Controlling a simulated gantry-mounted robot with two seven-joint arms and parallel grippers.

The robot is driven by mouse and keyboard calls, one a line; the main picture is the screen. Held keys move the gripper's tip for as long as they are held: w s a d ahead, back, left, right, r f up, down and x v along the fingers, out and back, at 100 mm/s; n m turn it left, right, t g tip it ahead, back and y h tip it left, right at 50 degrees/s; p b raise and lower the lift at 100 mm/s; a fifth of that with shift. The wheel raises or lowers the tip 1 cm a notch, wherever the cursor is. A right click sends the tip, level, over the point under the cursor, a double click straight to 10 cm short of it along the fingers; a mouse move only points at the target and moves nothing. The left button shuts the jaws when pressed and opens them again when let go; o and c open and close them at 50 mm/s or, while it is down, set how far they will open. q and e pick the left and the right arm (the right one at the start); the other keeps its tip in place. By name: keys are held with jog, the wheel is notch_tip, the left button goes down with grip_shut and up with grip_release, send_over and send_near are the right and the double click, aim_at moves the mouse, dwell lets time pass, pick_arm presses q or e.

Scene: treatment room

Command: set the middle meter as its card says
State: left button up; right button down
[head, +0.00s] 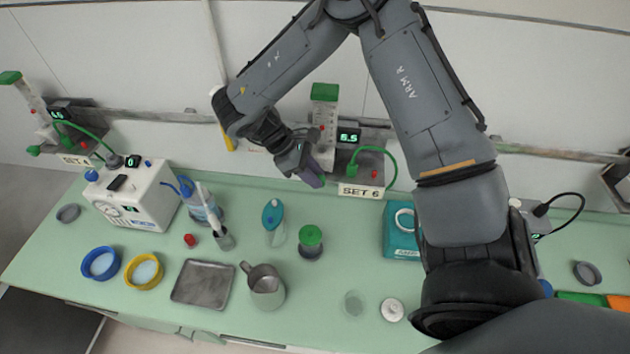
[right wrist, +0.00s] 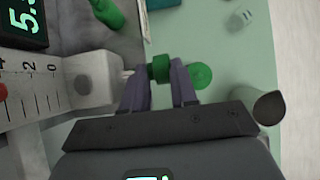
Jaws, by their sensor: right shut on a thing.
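The middle meter (head: 325,120) is an upright scaled tube with a green cap, fixed to the wall rail. Its card (head: 361,191) reads "SET 6". Its lit display (head: 348,136) is small in the head view; in the right wrist view the display (right wrist: 24,18) starts with "5." and is cut off. My right gripper (head: 314,179) is in front of the meter's base. In the right wrist view its fingers (right wrist: 160,78) are shut on the green knob (right wrist: 160,67), which sits on a pale stem from the meter. The arm hides the knob in the head view.
A green hose (head: 391,165) runs beside the meter. Another meter with a card (head: 76,160) is at left. Below, the green counter (head: 330,260) holds a white machine (head: 135,200), a green-lidded jar (head: 311,242), a metal jug (head: 265,287) and a teal box (head: 402,232).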

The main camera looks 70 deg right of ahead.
jog(key=shift+a+f+g+b, duration=0.1)
jog(key=shift+f+g+b, duration=0.05)
jog(key=shift+g+b, duration=0.3)
jog(key=c, duration=1.2)
grip_release()
jog(key=shift+c, duration=0.2)
jog(key=shift+o, duration=1.2)
jog(key=shift+a, duration=0.2)
jog(key=shift+d, duration=0.15)
